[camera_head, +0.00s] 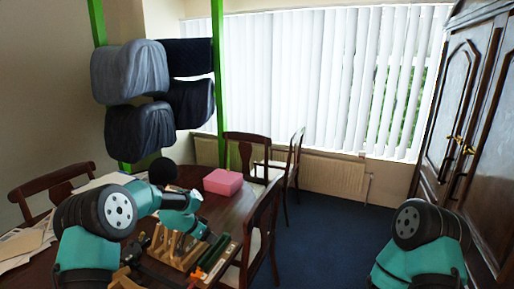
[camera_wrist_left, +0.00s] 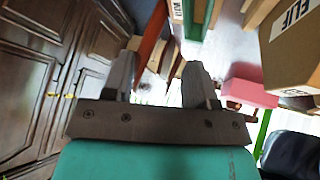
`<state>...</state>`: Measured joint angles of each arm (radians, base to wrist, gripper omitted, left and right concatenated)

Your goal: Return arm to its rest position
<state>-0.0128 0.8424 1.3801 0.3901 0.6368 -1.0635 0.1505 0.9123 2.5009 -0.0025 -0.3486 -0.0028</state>
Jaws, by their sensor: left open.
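My left arm comes in from the left in the head view, over the dark wooden table (camera_head: 232,208). My left gripper (camera_head: 199,232) is low over the table, close to a wooden pegged rack (camera_head: 178,252); whether they touch I cannot tell. In the left wrist view my left gripper (camera_wrist_left: 160,78) has its two grey fingers apart, with nothing held between them. My right arm (camera_head: 425,245) shows at the lower right of the head view; its gripper is out of sight.
A pink box (camera_head: 223,182) lies on the table and also shows in the left wrist view (camera_wrist_left: 247,92). Papers (camera_head: 25,245) lie at left. Chairs (camera_head: 262,225) stand around the table.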

